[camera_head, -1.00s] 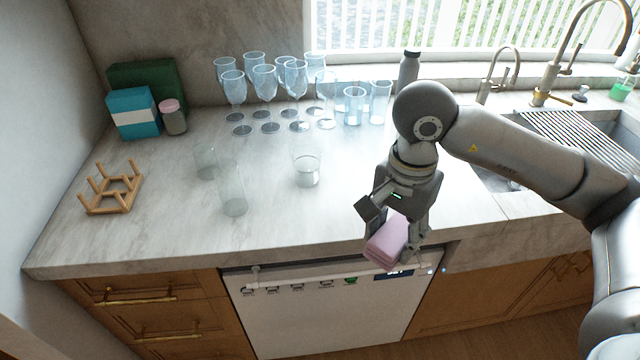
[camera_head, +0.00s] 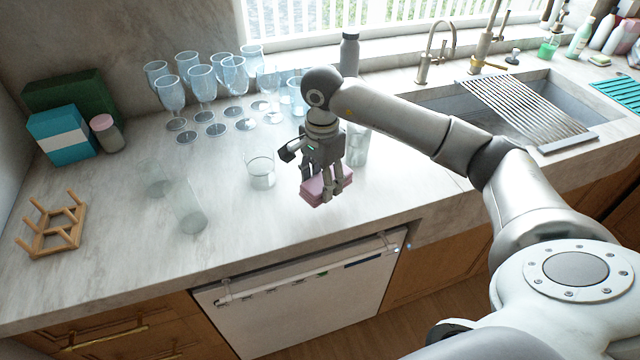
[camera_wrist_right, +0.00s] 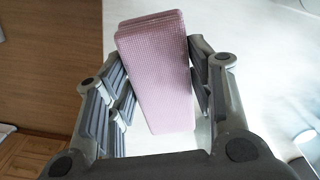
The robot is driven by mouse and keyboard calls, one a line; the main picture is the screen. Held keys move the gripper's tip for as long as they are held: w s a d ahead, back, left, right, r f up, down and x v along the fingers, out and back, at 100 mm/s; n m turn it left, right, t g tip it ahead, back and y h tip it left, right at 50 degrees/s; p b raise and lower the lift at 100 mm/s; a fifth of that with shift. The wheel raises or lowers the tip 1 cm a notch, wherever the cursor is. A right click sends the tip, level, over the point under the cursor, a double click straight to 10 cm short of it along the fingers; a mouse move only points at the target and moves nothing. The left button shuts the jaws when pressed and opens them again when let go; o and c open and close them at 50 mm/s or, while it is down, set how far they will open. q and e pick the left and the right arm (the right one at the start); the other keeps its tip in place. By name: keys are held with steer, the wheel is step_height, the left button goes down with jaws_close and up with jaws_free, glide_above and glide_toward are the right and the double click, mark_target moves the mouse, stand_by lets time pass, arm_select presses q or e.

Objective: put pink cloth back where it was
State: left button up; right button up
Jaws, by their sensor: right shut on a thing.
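The pink cloth (camera_head: 314,191) is a folded, flat stack held low in my right gripper (camera_head: 322,186), over the marble counter near its front edge. In the right wrist view the cloth (camera_wrist_right: 160,75) stands between the two fingers of my right gripper (camera_wrist_right: 163,100); its waffle weave shows. I cannot tell whether the cloth touches the counter. My left gripper is not in view.
A clear glass (camera_head: 262,172) stands just left of the gripper, and another glass (camera_head: 357,150) is behind it to the right. Several stemmed glasses (camera_head: 203,85) stand at the back. A wooden rack (camera_head: 52,228) is at far left. The sink (camera_head: 560,100) lies right.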

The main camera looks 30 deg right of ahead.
steer(key=shift+w+d+f, duration=0.3)
steer(key=shift+w+f, duration=0.4)
steer(key=shift+f, duration=0.2)
step_height(320, 180, down, 3)
steer(key=shift+p, duration=1.2)
steer(key=shift+w+f, duration=0.1)
steer(key=shift+f, duration=0.05)
steer(key=shift+f, duration=0.1)
steer(key=shift+f+b, duration=0.15)
steer(key=shift+b, duration=0.2)
steer(key=o, duration=1)
steer(key=shift+o, duration=0.2)
